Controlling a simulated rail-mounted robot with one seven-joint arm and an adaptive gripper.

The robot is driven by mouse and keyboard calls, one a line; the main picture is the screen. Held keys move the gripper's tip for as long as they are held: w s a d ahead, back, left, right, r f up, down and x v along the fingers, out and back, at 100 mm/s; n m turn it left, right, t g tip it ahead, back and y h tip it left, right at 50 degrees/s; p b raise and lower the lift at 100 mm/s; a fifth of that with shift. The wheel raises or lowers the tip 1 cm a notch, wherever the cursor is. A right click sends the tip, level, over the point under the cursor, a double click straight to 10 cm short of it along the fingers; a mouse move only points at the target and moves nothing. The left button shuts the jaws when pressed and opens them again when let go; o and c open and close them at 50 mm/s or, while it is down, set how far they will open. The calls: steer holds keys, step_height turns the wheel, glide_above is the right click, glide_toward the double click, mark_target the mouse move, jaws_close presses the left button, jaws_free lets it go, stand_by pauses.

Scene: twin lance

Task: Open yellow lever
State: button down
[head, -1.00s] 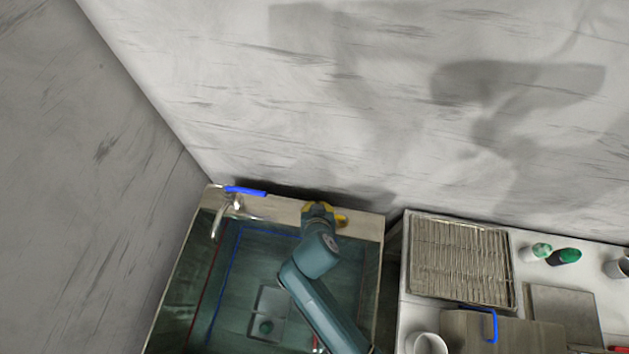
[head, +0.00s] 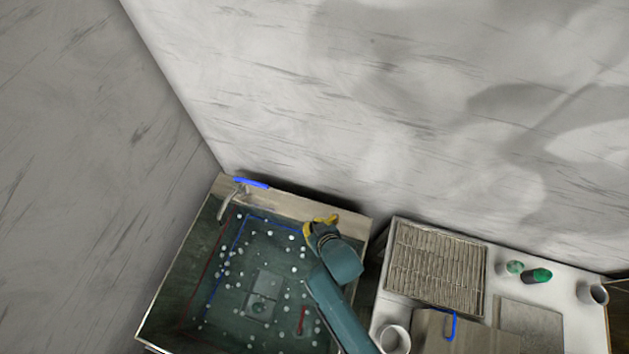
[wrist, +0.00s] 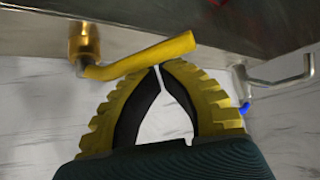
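The yellow lever (wrist: 145,57) is a bent bar on a brass-coloured fitting (wrist: 84,42) at the upper left of the wrist view. It slants up to the right, its free end just beyond my fingertips. My gripper (wrist: 165,68) has yellow, ridged fingers with dark inner pads; their tips are nearly together, with a thin gap and nothing visible between them. Whether a fingertip touches the lever is unclear. In the head view, my gripper (head: 311,232) is at the basin's back right corner, where yellow lever and yellow fingers are hard to separate.
The dark basin (head: 160,318) holds many small white dots. A metal faucet (head: 230,200) with a blue lever (head: 252,183) stands at its back left. A counter to the right carries a ribbed rack (head: 435,268), cups and green-marked objects. A wall rises behind.

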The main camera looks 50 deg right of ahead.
steer(key=shift+s+a+p, duration=0.2)
steer(key=shift+s+p, duration=0.2)
steer(key=shift+s, duration=0.15)
steer(key=shift+s+a+p, duration=0.15)
steer(key=shift+s+p, duration=0.25)
steer(key=shift+s, duration=0.15)
steer(key=shift+s+f, duration=0.15)
step_height(320, 180, up, 8)
steer(key=s, duration=0.2)
steer(key=shift+s+d+r+p, duration=0.25)
steer(key=shift+s+p, duration=0.05)
steer(key=shift+p, duration=0.15)
